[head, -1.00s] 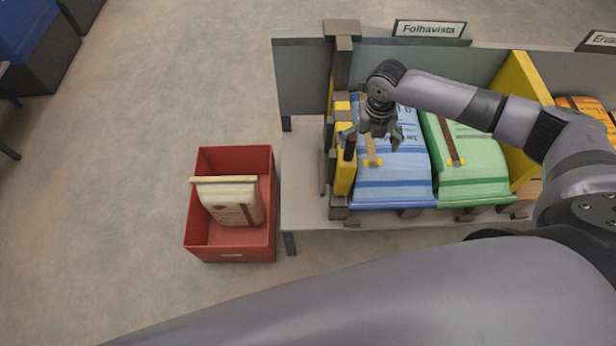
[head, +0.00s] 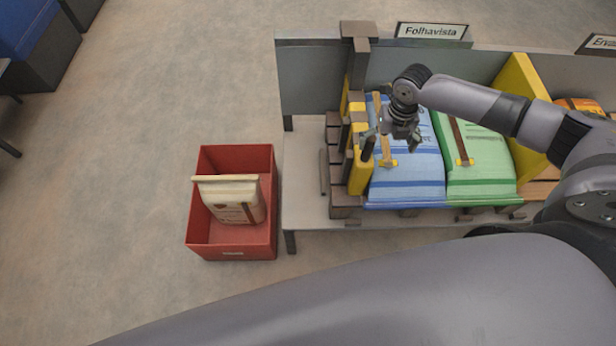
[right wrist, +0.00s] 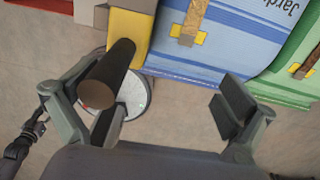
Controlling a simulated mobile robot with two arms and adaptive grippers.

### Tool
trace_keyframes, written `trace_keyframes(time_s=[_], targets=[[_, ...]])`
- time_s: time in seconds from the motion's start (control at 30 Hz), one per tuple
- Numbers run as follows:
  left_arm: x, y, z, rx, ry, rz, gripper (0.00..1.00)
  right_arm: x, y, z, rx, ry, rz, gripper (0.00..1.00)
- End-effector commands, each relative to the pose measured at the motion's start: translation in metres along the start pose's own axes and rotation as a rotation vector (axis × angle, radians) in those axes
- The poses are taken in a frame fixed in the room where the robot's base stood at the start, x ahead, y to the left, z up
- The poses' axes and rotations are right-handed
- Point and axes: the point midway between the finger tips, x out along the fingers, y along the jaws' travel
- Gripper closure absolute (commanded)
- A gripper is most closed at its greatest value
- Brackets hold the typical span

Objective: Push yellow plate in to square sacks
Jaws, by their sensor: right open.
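The yellow plate (head: 359,165) stands upright at the left end of the sack bench, against the left side of the blue sack (head: 408,175). Its dark round handle (head: 367,148) sticks out at the front and shows large in the right wrist view (right wrist: 107,75). The green sack (head: 480,165) lies right of the blue one. My right gripper (head: 390,143) is open over the blue sack's left part, by the plate. In the right wrist view its fingers (right wrist: 172,112) are wide apart; the left finger is beside the handle, contact unclear. My left gripper does not show clearly.
A second yellow divider (head: 527,110) stands right of the green sack, with orange sacks (head: 582,105) beyond. Dark stepped blocks (head: 335,160) stand left of the plate. A red crate (head: 234,247) holding a cream sack (head: 233,200) is on the floor at left, with open floor around it.

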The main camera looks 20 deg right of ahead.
Motion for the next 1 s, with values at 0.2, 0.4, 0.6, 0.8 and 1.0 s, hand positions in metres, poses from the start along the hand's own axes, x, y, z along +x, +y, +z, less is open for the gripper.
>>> trace_keyframes(time_s=[0.2, 0.4, 0.6, 0.8, 1.0], targets=[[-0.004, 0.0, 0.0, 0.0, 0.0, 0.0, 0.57, -0.001, -0.009, 0.003, 0.019, 0.002, -0.042, 0.0], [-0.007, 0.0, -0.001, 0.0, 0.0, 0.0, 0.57, -0.001, 0.003, 0.003, 0.019, 0.001, -0.041, 0.0], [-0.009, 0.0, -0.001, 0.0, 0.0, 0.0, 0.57, 0.0, 0.017, 0.003, 0.017, 0.001, -0.038, 0.0], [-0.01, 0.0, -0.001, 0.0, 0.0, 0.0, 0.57, 0.0, 0.029, 0.002, 0.015, 0.001, -0.032, 0.0], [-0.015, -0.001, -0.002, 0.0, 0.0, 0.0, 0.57, -0.005, 0.031, 0.002, 0.014, 0.001, -0.03, 0.0]])
